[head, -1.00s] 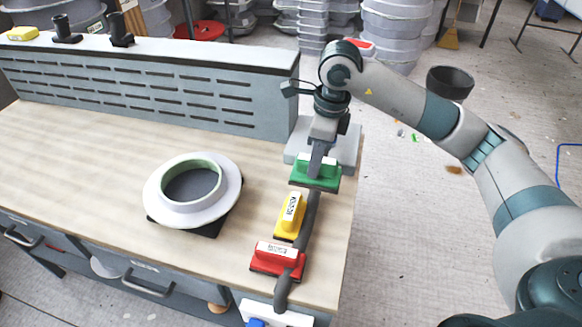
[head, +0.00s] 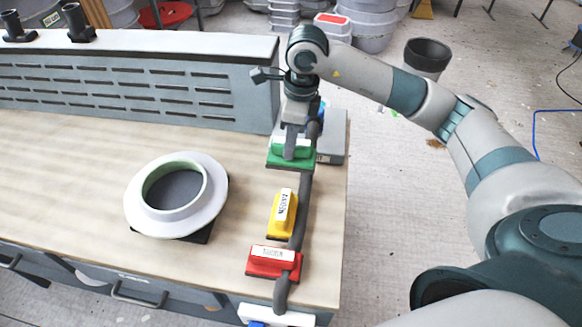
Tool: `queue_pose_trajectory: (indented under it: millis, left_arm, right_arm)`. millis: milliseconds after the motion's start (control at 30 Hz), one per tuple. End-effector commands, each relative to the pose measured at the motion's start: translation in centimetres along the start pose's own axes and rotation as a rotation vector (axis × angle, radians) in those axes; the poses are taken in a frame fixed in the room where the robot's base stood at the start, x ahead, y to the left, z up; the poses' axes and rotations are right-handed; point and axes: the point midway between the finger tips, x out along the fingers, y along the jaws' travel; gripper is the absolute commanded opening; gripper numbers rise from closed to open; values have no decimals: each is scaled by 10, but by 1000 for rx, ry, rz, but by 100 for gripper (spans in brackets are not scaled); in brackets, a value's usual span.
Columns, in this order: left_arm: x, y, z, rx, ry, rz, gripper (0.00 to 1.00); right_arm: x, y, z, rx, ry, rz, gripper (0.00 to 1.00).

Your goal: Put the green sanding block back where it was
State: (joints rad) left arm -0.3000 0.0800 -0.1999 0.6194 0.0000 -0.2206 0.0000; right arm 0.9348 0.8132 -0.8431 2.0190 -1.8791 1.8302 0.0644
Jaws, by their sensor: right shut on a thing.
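The green sanding block (head: 276,160) is near the right end of the bench, behind the yellow and red blocks. My right gripper (head: 290,156) comes down from above and is shut on it. The fingers cover part of its top. I cannot tell whether its underside touches the bench. The yellow block (head: 283,214) and the red block (head: 273,262) stand in front of it in a rough row, both upright with white labels. My left gripper is not in view.
A dark hose (head: 300,215) runs along the right side of the blocks. A grey box (head: 334,140) stands close behind the green block. A white ring mould (head: 212,205) sits to the left. A slotted grey panel (head: 130,90) closes the back. Bare bench (head: 60,180) lies far left.

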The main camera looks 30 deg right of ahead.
Motion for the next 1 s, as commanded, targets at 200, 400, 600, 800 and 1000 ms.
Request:
queue_pose_trajectory:
  millis: [200, 400, 600, 800, 1000]
  left_arm:
    - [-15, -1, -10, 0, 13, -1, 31]
    - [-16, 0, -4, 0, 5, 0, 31]
    - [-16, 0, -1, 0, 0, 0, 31]
    - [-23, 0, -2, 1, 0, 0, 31]
    - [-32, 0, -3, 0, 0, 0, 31]
  right_arm:
    - [30, 1, -4, 0, 2, 2, 2]
    - [42, 0, -5, 0, 0, -1, 2]
    - [41, 0, -5, -1, -1, -1, 2]
    - [52, 1, -7, 0, 1, 2, 2]
    - [74, 1, -9, 0, 0, 2, 2]
